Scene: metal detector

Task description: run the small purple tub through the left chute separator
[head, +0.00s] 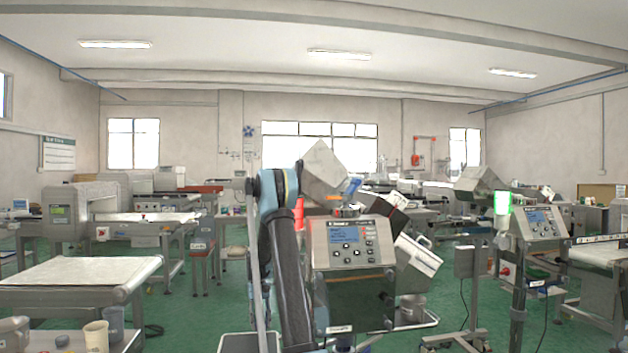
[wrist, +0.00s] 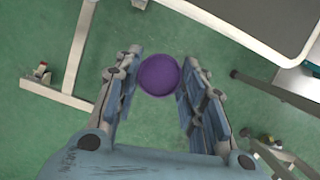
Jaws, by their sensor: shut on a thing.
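The small purple tub (wrist: 158,75) shows in the wrist view as a round purple shape between the fingertips of my gripper (wrist: 160,68). The fingers are shut on it and hold it above the green floor. In the head view my arm rises in front of the left chute separator (head: 352,258), a grey machine with a keypad, a blue display and a tilted metal hopper (head: 325,163) at its top. My arm's upper end is beside that hopper. I cannot make out the tub or the fingertips in the head view.
A second separator (head: 540,224) with a green light stands at the right. A conveyor table (head: 75,272) is at the left, with a cream cup (head: 96,336) in front. In the wrist view a grey surface edge (wrist: 245,35) and metal legs lie near the tub.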

